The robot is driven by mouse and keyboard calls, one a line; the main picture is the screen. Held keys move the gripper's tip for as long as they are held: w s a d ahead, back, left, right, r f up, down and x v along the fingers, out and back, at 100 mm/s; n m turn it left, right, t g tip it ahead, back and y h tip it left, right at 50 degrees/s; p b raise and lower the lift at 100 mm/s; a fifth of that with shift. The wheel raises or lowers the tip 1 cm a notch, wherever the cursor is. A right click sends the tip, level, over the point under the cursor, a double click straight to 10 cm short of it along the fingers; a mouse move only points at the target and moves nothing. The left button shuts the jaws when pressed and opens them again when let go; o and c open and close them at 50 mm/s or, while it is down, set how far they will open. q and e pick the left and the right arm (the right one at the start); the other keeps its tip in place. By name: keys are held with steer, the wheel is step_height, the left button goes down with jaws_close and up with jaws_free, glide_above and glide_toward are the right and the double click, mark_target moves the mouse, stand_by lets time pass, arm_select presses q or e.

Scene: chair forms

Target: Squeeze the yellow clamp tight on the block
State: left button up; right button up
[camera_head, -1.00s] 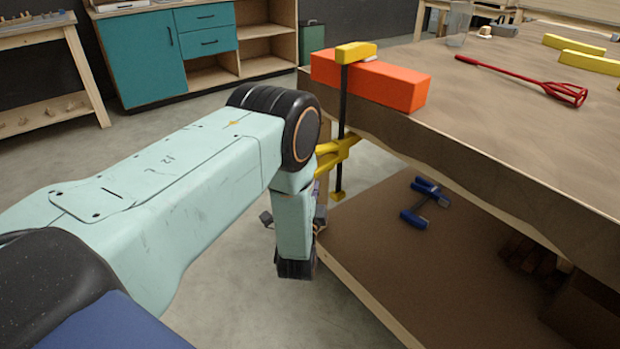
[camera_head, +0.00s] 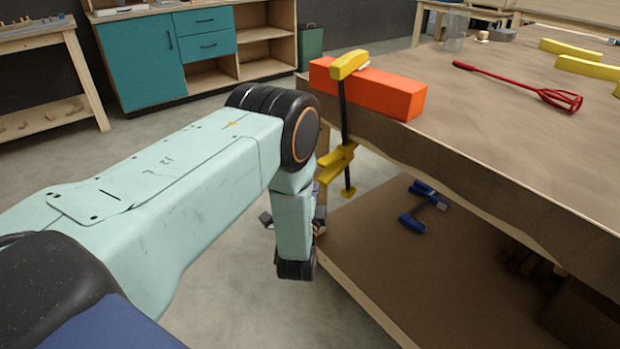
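The yellow clamp (camera_head: 349,64) stands at the table's near-left corner, its dark bar running down past the edge. Its upper jaw lies over the left end of the orange block (camera_head: 385,93), which rests on the tabletop. Whether the jaw presses on the block is unclear. The yellow lower part (camera_head: 338,163) sits lower on the bar, below the table edge; its contact with the table's underside cannot be made out. My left arm reaches in from the left, its wrist beside this lower part. My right gripper is out of view.
A red tool (camera_head: 525,86) and yellow curved pieces (camera_head: 570,47) lie on the wooden table (camera_head: 480,120). A blue-handled tool (camera_head: 424,207) lies on the lower shelf (camera_head: 400,265). Open floor lies left of the table, with a teal cabinet (camera_head: 150,60) behind.

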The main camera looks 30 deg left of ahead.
arm_select(q)
steer(key=shift+w+f, duration=0.15)
steer(key=w+b, duration=0.1)
steer(key=w+a+f+b, duration=0.1)
steer(key=shift+w+f+b, duration=0.2)
steer(key=shift+w+b, duration=0.05)
steer(key=shift+b, duration=0.1)
stand_by(0.5)
jaws_close()
stand_by(0.7)
steer(key=c, duration=1.5)
jaws_free()
steer(key=o, duration=1.9)
steer(key=shift+c, duration=0.2)
steer(key=shift+o, duration=0.4)
